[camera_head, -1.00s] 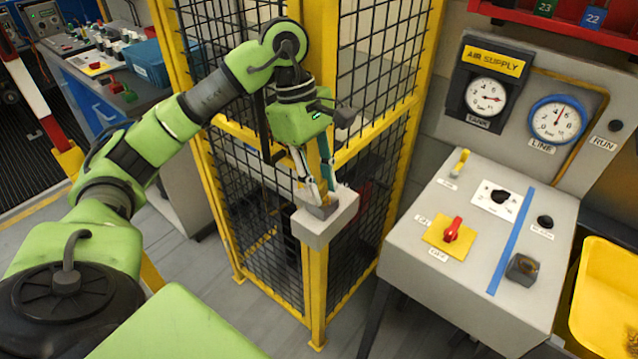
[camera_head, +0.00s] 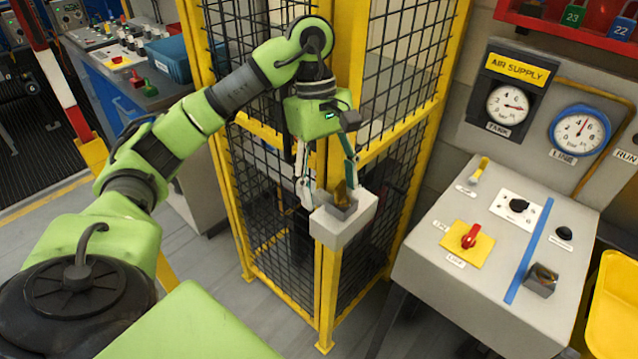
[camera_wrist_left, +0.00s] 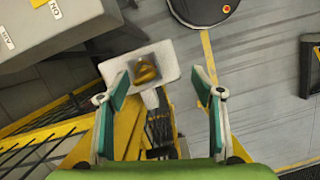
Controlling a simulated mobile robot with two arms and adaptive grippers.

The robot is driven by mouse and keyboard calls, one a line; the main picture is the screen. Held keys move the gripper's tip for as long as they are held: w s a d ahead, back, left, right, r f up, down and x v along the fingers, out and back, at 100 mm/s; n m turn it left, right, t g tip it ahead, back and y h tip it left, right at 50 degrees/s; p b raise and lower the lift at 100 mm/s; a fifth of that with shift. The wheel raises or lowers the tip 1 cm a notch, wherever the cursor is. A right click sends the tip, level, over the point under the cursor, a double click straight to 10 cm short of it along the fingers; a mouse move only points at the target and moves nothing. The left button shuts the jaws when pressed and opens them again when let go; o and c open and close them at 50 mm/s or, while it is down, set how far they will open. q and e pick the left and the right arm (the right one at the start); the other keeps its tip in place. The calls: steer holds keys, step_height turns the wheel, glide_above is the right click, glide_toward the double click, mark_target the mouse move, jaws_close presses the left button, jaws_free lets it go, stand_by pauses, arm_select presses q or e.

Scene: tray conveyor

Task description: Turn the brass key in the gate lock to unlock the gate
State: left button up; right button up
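The brass key (camera_head: 341,193) stands up from the dark lock face (camera_head: 344,208) on the pale grey lock box (camera_head: 338,230), mounted at the yellow post of the gate. In the left wrist view the key (camera_wrist_left: 146,70) shows as a small brass shape on a dark square of the light lock box (camera_wrist_left: 166,57). My left gripper (camera_head: 330,196) is open around the key, pointing down. In its wrist view the open gripper (camera_wrist_left: 160,82) has both fingers clear of the key, which lies nearer the left finger. Whether the lock is released cannot be seen. My right gripper is not in view.
The yellow-framed mesh gate and fence (camera_head: 262,170) stand right behind the lock box. A grey air supply panel (camera_head: 430,255) with gauges and a red switch is on the right. A yellow bin (camera_head: 612,310) is at the far right. Grey floor lies open below.

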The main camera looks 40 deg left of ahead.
arm_select(q)
steer(key=shift+w+d+r, duration=0.25)
steer(key=shift+d+r, duration=0.05)
steer(key=shift+d, duration=0.05)
step_height(320, 180, up, 10)
steer(key=shift+s+a+f, duration=0.15)
steer(key=shift+s+a, duration=0.05)
steer(key=shift+a, duration=0.1)
steer(key=shift+f, duration=0.1)
